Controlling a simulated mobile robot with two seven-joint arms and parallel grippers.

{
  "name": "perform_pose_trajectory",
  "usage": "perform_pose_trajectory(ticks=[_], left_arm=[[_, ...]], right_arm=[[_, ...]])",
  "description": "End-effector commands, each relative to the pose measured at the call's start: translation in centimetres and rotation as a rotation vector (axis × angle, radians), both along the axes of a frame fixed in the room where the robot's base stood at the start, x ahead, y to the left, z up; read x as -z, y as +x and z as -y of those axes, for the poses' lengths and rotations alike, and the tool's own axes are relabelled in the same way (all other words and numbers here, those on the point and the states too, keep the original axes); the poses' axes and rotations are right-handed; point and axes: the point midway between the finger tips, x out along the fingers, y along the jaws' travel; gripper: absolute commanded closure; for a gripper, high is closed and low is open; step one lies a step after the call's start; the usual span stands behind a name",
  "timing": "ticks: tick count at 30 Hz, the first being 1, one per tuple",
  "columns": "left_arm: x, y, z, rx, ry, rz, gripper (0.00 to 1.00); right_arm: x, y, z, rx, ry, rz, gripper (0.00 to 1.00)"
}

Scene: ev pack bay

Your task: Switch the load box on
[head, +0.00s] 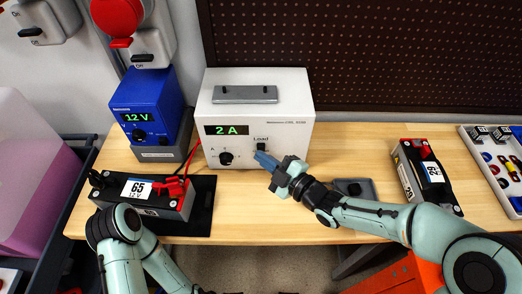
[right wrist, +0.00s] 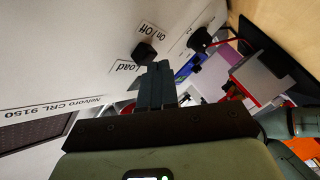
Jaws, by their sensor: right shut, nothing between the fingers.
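The load box (head: 285,115) is a white case on the bench with a lit green "2 A" display (head: 227,130) and a black dial (head: 226,158). Its small black Load switch (head: 262,146) is on the lower right of the front; it also shows in the right wrist view (right wrist: 145,54), beside the "Load" and "On Off" labels. I cannot tell the switch's position. My right gripper (head: 263,159) is shut and empty, its blue fingertips just below the switch. In the right wrist view its fingertips (right wrist: 160,70) are close to the switch; contact is unclear.
A blue "12 V" supply (head: 150,100) stands left of the load box. A battery marked 65 (head: 140,204) with red clips lies at the front left. A battery marked 29 (head: 423,172) and a parts tray (head: 468,146) are on the right.

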Motion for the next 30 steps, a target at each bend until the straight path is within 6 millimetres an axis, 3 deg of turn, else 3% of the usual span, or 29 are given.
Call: perform_pose_trajectory(ticks=[7, 22, 30], left_arm=[[0.3, 0.0, 0.0, 0.0, 0.0, -0.001, 0.33], [2.5, -0.2, 0.0, 0.0, 0.0, -0.007, 0.33], [2.8, -0.2, -0.1, -0.002, 0.003, -0.008, 0.33]], right_arm=[[0.0, -0.5, 0.0, 0.0, -0.001, 0.001, 1.0], [0.1, -5.4, 0.0, -0.002, -0.001, 0.001, 1.0], [0.0, -6.0, 0.0, 0.0, 0.0, 0.0, 1.0]])
